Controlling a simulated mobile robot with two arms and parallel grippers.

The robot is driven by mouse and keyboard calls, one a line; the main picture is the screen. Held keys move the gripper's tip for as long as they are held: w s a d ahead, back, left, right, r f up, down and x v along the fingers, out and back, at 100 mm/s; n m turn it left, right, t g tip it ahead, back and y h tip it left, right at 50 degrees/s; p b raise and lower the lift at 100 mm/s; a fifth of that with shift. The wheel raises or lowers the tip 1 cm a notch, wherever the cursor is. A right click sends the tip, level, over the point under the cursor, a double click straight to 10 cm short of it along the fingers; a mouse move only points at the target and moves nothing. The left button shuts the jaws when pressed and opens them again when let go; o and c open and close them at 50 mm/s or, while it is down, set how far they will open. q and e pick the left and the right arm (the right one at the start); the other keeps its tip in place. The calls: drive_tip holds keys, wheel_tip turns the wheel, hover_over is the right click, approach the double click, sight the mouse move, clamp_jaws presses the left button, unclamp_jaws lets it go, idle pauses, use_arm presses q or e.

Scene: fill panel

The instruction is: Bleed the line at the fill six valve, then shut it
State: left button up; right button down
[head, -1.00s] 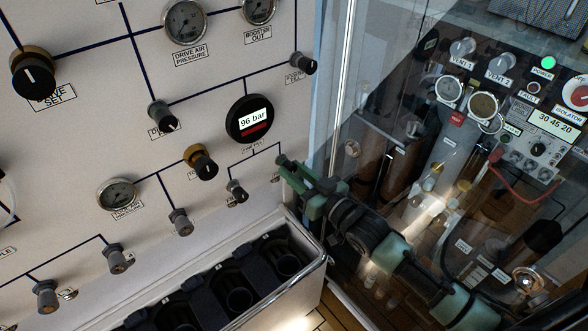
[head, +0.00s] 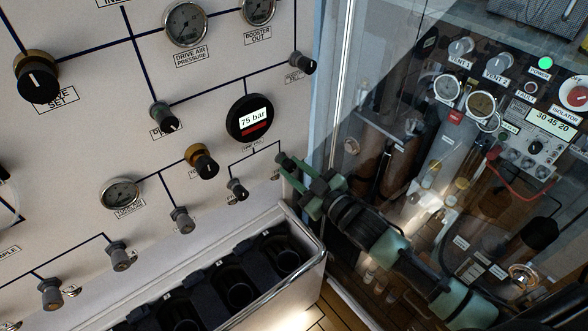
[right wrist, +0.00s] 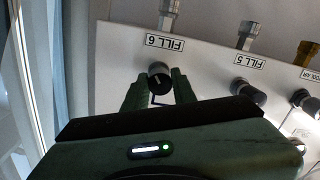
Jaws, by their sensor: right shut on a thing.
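The fill six valve is a small black knob (right wrist: 158,76) in the right wrist view, beside the upside-down FILL 6 label (right wrist: 165,42). My right gripper (right wrist: 159,86) is shut on this knob, one green finger on each side. In the head view the right gripper (head: 288,164) reaches the panel at its right edge and hides most of the knob. The round black digital gauge (head: 250,119) above reads 75 bar, with a red band below the number. My left gripper is not in view.
The FILL 5 knob (head: 237,189) sits just left of the gripper and shows in the right wrist view (right wrist: 247,90). A metal trough (head: 315,260) with dark cylinder slots stands below the panel. Glass with another control panel (head: 500,90) behind it is at the right.

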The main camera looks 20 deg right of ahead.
drive_tip(key=shift+f, duration=0.2)
drive_tip(key=c, duration=1.2)
unclamp_jaws()
drive_tip(key=shift+r, duration=0.1)
drive_tip(key=shift+o, duration=0.2)
drive_tip(key=b+v, duration=0.2)
drive_tip(key=v, duration=0.6)
drive_tip(key=shift+w, duration=0.1)
